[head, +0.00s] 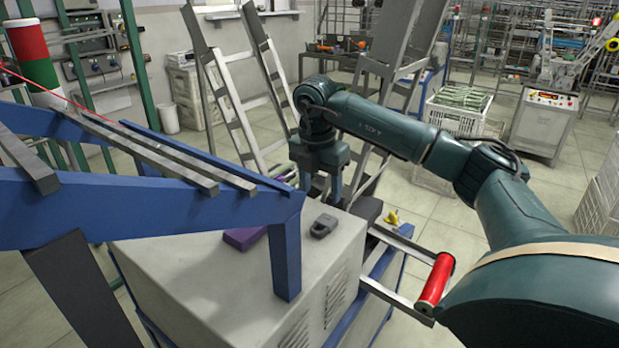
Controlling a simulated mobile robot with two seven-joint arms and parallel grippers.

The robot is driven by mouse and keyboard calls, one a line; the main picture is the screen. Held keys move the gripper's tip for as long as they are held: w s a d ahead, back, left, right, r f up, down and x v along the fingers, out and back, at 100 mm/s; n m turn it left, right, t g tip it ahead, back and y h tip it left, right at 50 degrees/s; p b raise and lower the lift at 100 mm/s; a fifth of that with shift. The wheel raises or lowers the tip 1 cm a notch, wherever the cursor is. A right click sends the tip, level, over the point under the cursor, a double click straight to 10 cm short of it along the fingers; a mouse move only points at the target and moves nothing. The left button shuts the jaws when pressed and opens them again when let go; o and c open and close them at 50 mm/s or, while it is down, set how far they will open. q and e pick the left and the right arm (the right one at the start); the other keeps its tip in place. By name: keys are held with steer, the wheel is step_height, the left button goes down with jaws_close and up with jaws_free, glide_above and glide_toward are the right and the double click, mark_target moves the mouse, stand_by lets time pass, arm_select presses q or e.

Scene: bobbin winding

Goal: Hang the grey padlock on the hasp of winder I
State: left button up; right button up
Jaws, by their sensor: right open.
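A grey padlock (324,226) lies on the pale top of a cabinet (215,272), near the middle of the head view. My right gripper (321,190) points down just behind and above the padlock. Its fingers are apart and hold nothing that I can see. The padlock appears clear of the fingers. My left gripper is not in view. I cannot make out the hasp or any label that tells which machine is winder I.
A blue frame (135,208) with grey bars crosses the left. A purple object (243,238) lies left of the padlock. A red roller (436,283) and a small yellow item (392,217) are at the right. A ladder (232,100) and a white crate (458,115) stand behind.

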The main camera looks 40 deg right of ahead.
mark_target(325, 220)
steer(key=shift+s+f+b, duration=0.25)
steer(key=shift+f+b, duration=0.1)
steer(key=shift+f, duration=0.1)
steer(key=f+b, duration=0.1)
steer(key=f, duration=0.1)
steer(key=f+b, duration=0.2)
steer(key=d+f+b, duration=0.1)
steer(key=f, duration=0.1)
steer(key=shift+s, duration=0.1)
steer(key=shift+f+b, duration=0.5)
steer(key=shift+f, duration=0.25)
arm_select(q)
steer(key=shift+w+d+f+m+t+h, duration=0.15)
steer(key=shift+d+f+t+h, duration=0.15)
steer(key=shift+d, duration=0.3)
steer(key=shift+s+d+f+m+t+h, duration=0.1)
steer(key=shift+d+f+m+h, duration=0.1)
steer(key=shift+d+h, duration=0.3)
